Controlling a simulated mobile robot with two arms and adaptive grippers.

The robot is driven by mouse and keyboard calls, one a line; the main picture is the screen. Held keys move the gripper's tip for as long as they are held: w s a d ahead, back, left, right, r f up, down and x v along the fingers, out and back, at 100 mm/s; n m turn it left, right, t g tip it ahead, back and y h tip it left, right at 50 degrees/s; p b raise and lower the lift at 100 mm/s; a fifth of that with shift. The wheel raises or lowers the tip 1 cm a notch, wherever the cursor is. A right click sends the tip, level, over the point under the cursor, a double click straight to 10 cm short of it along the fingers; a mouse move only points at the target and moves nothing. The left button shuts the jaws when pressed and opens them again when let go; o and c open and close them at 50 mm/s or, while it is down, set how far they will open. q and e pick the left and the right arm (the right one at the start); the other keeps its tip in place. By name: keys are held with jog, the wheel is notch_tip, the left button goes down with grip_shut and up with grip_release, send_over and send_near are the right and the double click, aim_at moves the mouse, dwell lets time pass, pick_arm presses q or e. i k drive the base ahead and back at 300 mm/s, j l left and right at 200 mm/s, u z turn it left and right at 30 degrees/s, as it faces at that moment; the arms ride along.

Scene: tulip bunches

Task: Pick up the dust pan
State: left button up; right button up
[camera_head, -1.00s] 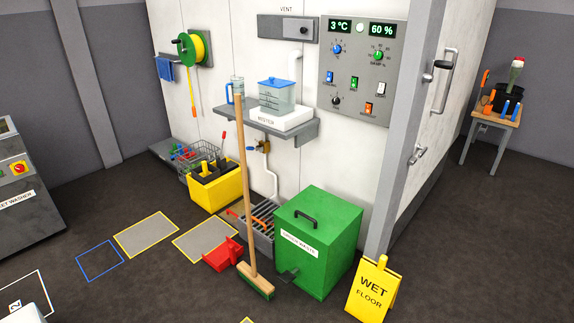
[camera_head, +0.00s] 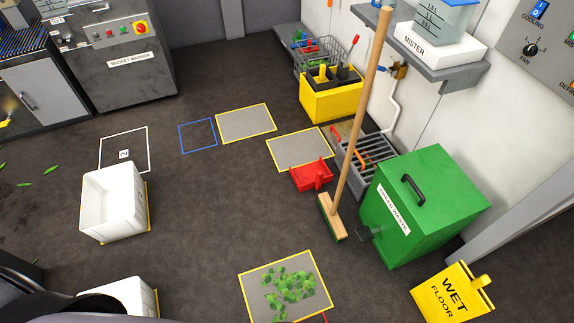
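The red dust pan (camera_head: 311,175) lies on the dark floor in the head view. It is just left of the broom (camera_head: 356,120), which stands upright with its wooden handle leaning a little and its brush on the floor. The pan sits at the lower edge of a yellow-outlined grey mat (camera_head: 298,148). Neither of my grippers can be made out in this view.
A green waste bin (camera_head: 420,208) stands right of the broom, and a yellow wet floor sign (camera_head: 452,292) is at lower right. A floor drain grate (camera_head: 366,158) and yellow caddy (camera_head: 331,100) are behind. A white crate (camera_head: 112,202) is at left. Open floor lies between crate and pan.

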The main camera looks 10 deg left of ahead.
aim_at(312, 169)
jog(key=i+j, duration=0.25)
jog(key=i, duration=0.2)
jog(key=i+j, duration=0.2)
jog(key=i, duration=0.25)
jog(key=i+j+z, duration=0.45)
jog(key=z, duration=0.2)
jog(key=i+j+z, duration=0.15)
jog(key=j+z, duration=0.2)
jog(key=i+j+z, duration=0.1)
jog(key=j+z, duration=0.55)
jog(key=j, duration=0.15)
jog(key=i+j+z, duration=0.1)
jog(key=j+z, duration=0.2)
jog(key=j, duration=0.1)
